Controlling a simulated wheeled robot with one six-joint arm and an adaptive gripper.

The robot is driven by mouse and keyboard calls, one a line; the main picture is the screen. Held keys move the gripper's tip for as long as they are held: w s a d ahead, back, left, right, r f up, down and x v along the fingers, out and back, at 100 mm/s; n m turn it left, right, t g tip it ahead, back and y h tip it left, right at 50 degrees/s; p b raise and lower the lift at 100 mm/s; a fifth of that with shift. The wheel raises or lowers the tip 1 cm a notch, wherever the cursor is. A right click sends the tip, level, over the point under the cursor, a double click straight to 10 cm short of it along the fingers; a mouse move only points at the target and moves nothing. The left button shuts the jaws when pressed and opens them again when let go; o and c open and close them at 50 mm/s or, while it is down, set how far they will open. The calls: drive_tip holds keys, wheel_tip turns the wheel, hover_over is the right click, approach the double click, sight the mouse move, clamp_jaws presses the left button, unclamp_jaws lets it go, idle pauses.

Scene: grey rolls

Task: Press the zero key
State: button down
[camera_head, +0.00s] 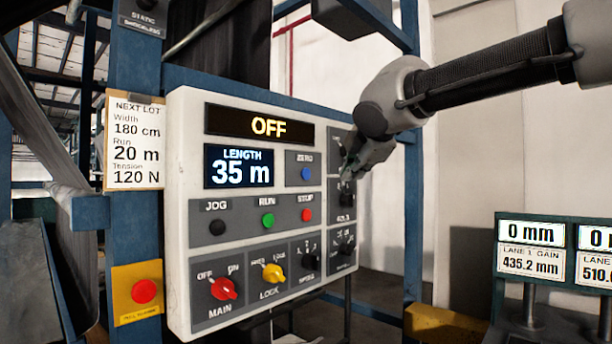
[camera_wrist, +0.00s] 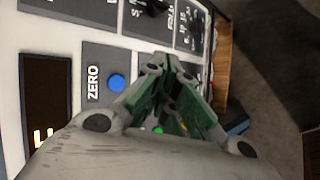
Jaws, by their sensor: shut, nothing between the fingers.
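The zero key is a round blue button (camera_head: 306,174) under the label ZERO, on a grey plate at the upper right of the white control panel (camera_head: 180,215). The same blue button (camera_wrist: 117,83) shows in the wrist view, left of my fingers and apart from them. My gripper (camera_head: 348,172) is shut and empty, to the right of the button in the head view, in front of the panel's right column of knobs. Its fingers (camera_wrist: 165,65) come together in the wrist view. The length display (camera_head: 239,167) reads 35 m, and the display above it (camera_head: 258,124) reads OFF.
Below are the black JOG (camera_head: 217,227), green RUN (camera_head: 267,221) and red STOP (camera_head: 306,215) buttons, then the red MAIN (camera_head: 223,289) and yellow LOCK (camera_head: 273,273) knobs. A red button on a yellow box (camera_head: 143,291) is at left. A lane gauge stand (camera_head: 530,265) is at right.

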sight(306, 174)
drive_tip(key=w+a, duration=0.5)
drive_tip(key=a, duration=0.2)
drive_tip(key=shift+w, duration=0.25)
idle(1.5)
drive_tip(key=shift+w+a, duration=0.25)
drive_tip(key=shift+w+a, duration=0.25)
drive_tip(key=shift+a, duration=0.1)
idle(0.7)
idle(0.3)
drive_tip(key=shift+s+d, duration=0.55)
drive_tip(key=shift+d, duration=0.1)
